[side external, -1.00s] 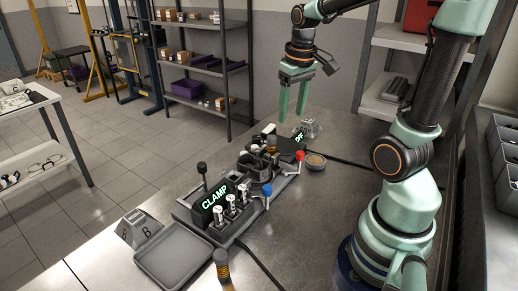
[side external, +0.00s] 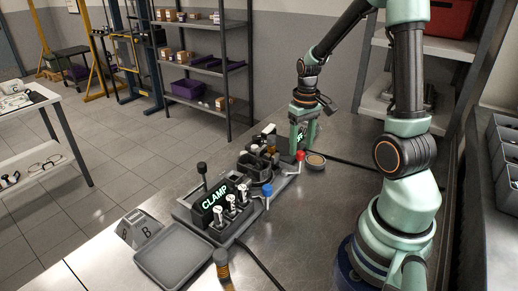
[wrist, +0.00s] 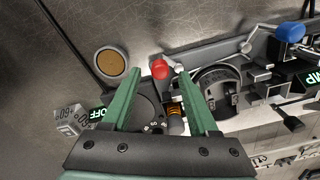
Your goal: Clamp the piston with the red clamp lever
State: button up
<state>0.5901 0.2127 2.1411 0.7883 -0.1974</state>
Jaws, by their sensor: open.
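The red clamp lever's round red knob (side external: 300,155) shows at the far right end of the dark fixture. In the wrist view the red knob (wrist: 160,68) lies between the fingertips of my gripper (wrist: 159,76). My gripper (side external: 303,143) points down, open, close to the knob. I cannot tell its exact height over the knob or whether it touches. A round dark holder (wrist: 220,88) with parts inside sits right of the fingers in the wrist view. I cannot clearly make out the piston there. A screen (side external: 215,197) reads "CLAMP".
A blue-knobbed lever (side external: 267,189) stands nearer the camera. Several metal parts (side external: 231,206) stand upright by the screen. A round dish (side external: 315,160) lies right of the red knob. A grey tray (side external: 172,255) is at front left. An "OFF" display (wrist: 97,113) is beside the left finger.

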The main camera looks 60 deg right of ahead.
jog(key=shift+f, duration=0.9)
grip_shut()
jog(key=shift+s+a+m, duration=0.1)
jog(key=shift+m, duration=0.2)
jog(key=shift+a+m, duration=0.85)
jog(key=shift+m, duration=1.7)
jog(key=shift+a+m, duration=0.9)
jog(key=shift+m, duration=1.6)
jog(key=shift+a+m, duration=0.85)
jog(key=shift+m, duration=1.7)
